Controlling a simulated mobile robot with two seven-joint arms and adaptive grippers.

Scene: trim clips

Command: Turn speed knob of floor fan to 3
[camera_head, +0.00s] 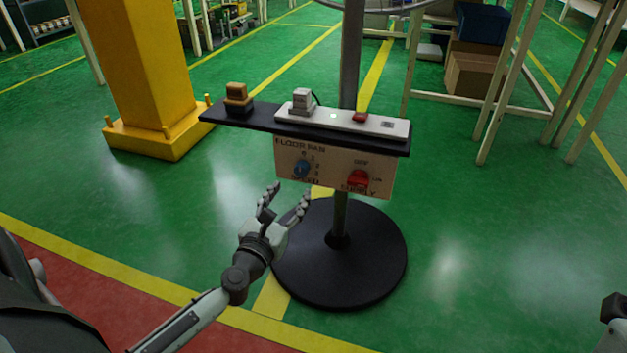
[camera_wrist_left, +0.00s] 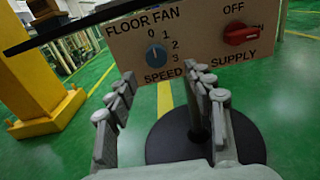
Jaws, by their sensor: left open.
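The floor fan's control panel (camera_head: 335,163) is a tan plate on a pole, under a dark shelf. Its blue speed knob (camera_head: 302,169) has the marks 0, 1, 2 and 3 beside it. In the left wrist view the knob (camera_wrist_left: 156,54) shows clearly, but I cannot read its pointer for certain. A red supply switch (camera_head: 357,179) sits to its right, its handle lying roughly toward ON in the left wrist view. My left gripper (camera_head: 286,197) is open and empty, just below and in front of the knob, apart from it. A part of my right arm shows at the right edge.
The shelf (camera_head: 225,117) carries a white power strip (camera_head: 345,121) with a plug and an orange-brown block (camera_head: 237,92). The round black base (camera_head: 375,265) stands on the green floor. A yellow pillar (camera_head: 140,70) is at left.

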